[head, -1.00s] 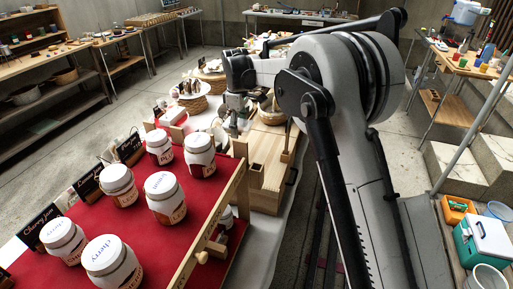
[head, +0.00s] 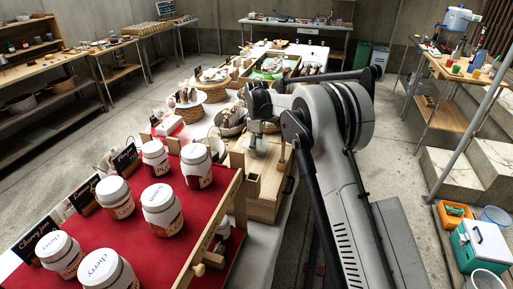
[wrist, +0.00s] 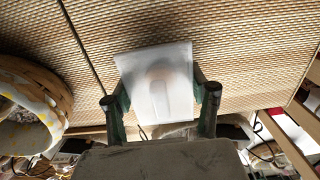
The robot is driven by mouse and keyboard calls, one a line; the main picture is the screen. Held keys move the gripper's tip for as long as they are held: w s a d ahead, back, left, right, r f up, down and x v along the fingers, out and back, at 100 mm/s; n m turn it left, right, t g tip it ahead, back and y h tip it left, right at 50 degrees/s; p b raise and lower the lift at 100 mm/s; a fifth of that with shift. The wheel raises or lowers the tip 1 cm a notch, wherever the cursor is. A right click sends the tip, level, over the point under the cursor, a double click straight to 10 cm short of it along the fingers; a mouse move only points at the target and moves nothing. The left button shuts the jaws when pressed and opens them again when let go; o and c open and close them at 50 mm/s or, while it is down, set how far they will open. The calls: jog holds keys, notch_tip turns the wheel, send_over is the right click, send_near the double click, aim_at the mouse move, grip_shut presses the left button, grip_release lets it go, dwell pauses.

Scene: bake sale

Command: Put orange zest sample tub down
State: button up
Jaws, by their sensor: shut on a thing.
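In the wrist view, my gripper (wrist: 158,104) is shut on a whitish, translucent tub (wrist: 156,92). The two dark green fingers press on its left and right sides. A rounded, paler shape shows faintly through its face. Beyond the tub is a tan surface with a fine woven or ribbed pattern (wrist: 240,60); I cannot tell whether the tub touches it. In the head view, my gripper (head: 258,144) is at a light wooden box (head: 262,208) in mid-picture, and the tub cannot be made out clearly there.
A basket with a yellow-and-white cloth (wrist: 30,110) is close on the left in the wrist view. In the head view, several white-lidded jars (head: 161,210) stand on a red cloth (head: 190,255) in front. Round woven stands (head: 190,112) and a wooden tray (head: 275,66) lie behind.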

jog(key=shift+f, duration=0.25)
jog(key=shift+f, duration=0.2)
jog(key=o, duration=1.1)
jog(key=shift+o, duration=0.2)
jog(key=shift+r, duration=0.2)
